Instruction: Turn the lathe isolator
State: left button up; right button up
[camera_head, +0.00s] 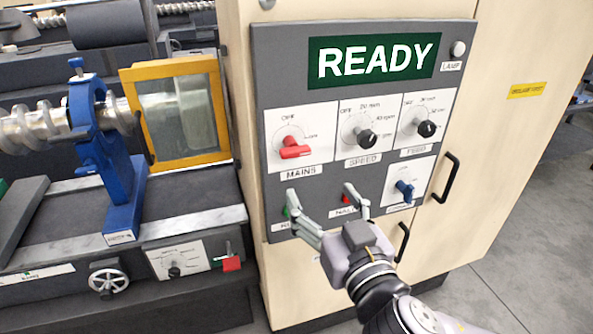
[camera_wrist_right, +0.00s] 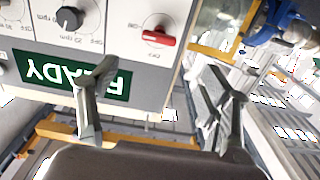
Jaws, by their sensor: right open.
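My right gripper (camera_head: 322,196) is open and empty in front of the lower part of the grey control panel (camera_head: 322,172). Its fingers point up, below the red MAINS knob (camera_head: 294,148), which has its own dial plate. No label reading isolator can be made out. In the right wrist view, turned upside down, the open right gripper (camera_wrist_right: 158,100) shows with the red knob (camera_wrist_right: 158,38) beyond its fingers, apart from them. A blue knob (camera_head: 404,189) sits at the panel's lower right, its label too small to read. My left gripper is not in view.
Black SPEED (camera_head: 366,138) and FEED (camera_head: 427,128) knobs sit beside MAINS, below a green READY display (camera_head: 372,61). Black handles (camera_head: 446,178) stick out at the right. The lathe's blue rest (camera_head: 100,150) and yellow-framed guard (camera_head: 179,112) stand at left. Open floor lies right.

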aim_at(297, 155)
jog(key=b+x, duration=0.2)
jog(key=x, duration=1)
jog(key=shift+w, duration=0.35)
jog(key=shift+w+a, duration=0.2)
jog(key=shift+w, duration=0.3)
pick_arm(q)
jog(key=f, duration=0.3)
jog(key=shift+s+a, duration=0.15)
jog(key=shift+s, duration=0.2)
pick_arm(e)
jog(key=shift+c, duration=0.3)
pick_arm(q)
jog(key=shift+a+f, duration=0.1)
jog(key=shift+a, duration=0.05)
pick_arm(e)
jog(key=c, duration=1.1)
